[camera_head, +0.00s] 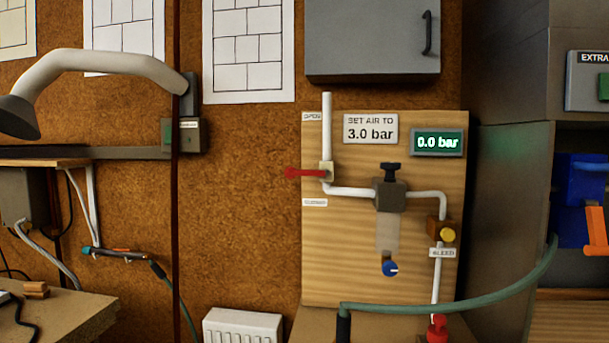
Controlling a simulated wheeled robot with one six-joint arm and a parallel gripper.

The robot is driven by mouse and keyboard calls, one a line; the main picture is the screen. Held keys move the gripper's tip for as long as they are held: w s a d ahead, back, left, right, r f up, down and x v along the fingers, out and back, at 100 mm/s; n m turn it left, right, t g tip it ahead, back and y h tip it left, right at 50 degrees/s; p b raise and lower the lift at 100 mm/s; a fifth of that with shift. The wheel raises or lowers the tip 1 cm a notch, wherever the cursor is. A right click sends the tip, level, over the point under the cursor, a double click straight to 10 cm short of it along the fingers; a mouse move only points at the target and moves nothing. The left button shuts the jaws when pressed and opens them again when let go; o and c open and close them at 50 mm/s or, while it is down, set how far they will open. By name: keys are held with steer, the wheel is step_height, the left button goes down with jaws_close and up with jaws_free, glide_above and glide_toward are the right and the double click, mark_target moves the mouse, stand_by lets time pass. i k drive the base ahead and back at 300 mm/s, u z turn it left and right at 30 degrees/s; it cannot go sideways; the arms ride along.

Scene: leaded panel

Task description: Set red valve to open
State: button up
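The red valve (305,172) sits on the white pipe at the upper left of the wooden board. Its red lever lies about level and points left, across the upright pipe. A label reading "OPEN" (311,117) is above it beside the pipe. A second small label (315,202) is below it, too blurred to read surely. My gripper is not in view.
The wooden board (340,250) also carries a "SET AIR TO 3.0 bar" sign (370,129), a display reading 0.0 bar (437,142), a regulator with a dark knob (390,193) and a brass bleed fitting (445,233). A green hose (470,303) crosses low in front. A grey cabinet (372,40) hangs above.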

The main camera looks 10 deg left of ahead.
mark_target(291, 173)
steer(key=u, duration=2.3)
steer(key=i, duration=1.1)
steer(key=z, duration=2.3)
